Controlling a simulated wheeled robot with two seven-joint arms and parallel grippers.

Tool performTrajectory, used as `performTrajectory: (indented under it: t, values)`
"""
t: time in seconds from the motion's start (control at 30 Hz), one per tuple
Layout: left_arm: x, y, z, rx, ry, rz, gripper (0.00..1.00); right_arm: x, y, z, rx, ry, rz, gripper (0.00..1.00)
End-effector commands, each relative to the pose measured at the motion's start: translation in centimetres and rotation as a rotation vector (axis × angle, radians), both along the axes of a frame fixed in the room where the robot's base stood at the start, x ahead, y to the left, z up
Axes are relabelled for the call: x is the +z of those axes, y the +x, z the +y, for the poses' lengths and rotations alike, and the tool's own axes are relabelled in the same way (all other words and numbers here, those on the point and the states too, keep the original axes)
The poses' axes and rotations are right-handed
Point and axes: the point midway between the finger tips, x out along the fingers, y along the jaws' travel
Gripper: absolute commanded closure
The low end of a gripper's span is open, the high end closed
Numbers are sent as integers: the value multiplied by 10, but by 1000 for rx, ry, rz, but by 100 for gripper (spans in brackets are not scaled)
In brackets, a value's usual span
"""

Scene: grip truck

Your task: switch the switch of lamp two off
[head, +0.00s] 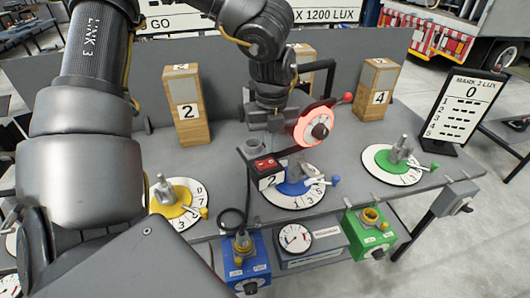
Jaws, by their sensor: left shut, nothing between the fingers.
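The red switch (265,163) sits on a small dark box with a white label "2" (270,181), near the middle of the grey table. Its rocker is too small to tell which way it is set. My left gripper (262,130) hangs just above and behind it, its wrist coming down from the top. It appears shut and empty, with its fingertips hard to make out. I cannot tell whether it touches the switch. A blue dial (296,186) with a grey metal piece stands right of the switch. My right gripper is not in view.
A yellow dial (172,208) and a green dial (397,160) flank the blue one. Wooden blocks (187,122) stand behind. A lux board (468,108) stands right. A blue box (242,268) and green box (370,238) sit in front.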

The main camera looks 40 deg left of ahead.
Motion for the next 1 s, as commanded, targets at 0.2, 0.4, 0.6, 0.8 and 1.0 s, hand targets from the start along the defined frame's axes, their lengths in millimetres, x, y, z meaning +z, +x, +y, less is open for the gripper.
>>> performTrajectory:
  t: [0.2,0.4,0.6,0.8,1.0]
  values:
    - [21,0,0,0,1,-2,100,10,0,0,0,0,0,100]
    - [35,0,0,0,1,-1,100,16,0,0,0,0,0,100]
    - [37,0,0,0,0,0,100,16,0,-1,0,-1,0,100]
    - [37,0,0,0,0,0,100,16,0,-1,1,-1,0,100]
    - [37,0,0,0,0,0,100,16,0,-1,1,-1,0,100]
